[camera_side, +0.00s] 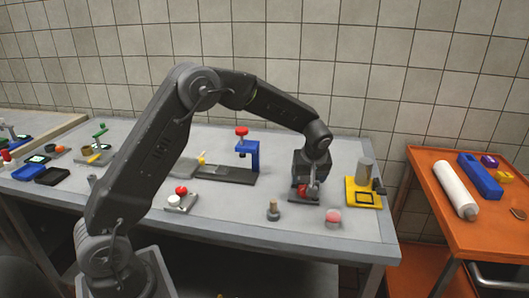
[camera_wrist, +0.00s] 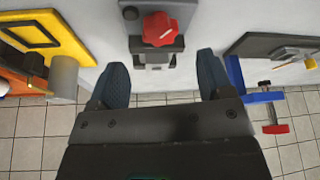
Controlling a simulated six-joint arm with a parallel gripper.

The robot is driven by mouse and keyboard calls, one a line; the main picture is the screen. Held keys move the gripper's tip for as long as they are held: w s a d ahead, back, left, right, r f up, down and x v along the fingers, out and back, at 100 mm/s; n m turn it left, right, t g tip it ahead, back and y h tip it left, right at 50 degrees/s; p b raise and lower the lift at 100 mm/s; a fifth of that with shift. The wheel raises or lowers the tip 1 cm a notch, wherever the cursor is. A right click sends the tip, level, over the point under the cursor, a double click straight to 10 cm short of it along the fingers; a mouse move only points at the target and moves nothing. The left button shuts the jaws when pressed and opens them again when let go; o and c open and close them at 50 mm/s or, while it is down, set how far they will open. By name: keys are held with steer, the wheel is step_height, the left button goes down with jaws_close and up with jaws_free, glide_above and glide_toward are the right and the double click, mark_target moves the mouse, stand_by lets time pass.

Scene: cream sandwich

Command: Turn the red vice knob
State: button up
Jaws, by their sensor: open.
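The red vice knob (camera_wrist: 160,29) sits at the top of the wrist view, on a small grey vice (camera_wrist: 157,60). In the side view the red knob (camera_side: 303,190) is partly hidden by my gripper, above a dark base (camera_side: 304,199) near the right of the bench. My gripper (camera_wrist: 162,68) is open and empty, its two dark fingers spread to the left and right below the knob in the wrist view. In the side view my gripper (camera_side: 314,184) points down close beside the knob. I cannot tell whether it touches.
A yellow fixture (camera_side: 353,198) with a grey cylinder (camera_side: 364,172) stands to the right. A blue press (camera_side: 250,158) with a red top (camera_side: 242,131) stands to the left. A pink-red knob (camera_side: 333,214) and a brass piece (camera_side: 273,211) are in front.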

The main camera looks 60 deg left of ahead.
steer(key=v, duration=0.8)
steer(key=s+d+r+m+t+h, duration=0.1)
steer(key=s+d+r+m, duration=0.1)
steer(key=s, duration=0.7)
steer(key=s+d+r+m+h, duration=0.1)
steer(key=s+d+r+m, duration=0.1)
steer(key=s+r+m, duration=0.3)
steer(key=shift+s+d+r+t, duration=0.2)
steer(key=shift+s+r+t, duration=0.2)
steer(key=shift+s+r, duration=1.25)
steer(key=shift+s+f, duration=0.2)
steer(key=shift+f, duration=0.15)
steer(key=g+h, duration=0.2)
steer(key=g, duration=0.2)
glide_above(304, 188)
step_height(304, 188, down, 10)
step_height(304, 188, down, 13)
steer(key=shift+r, duration=0.1)
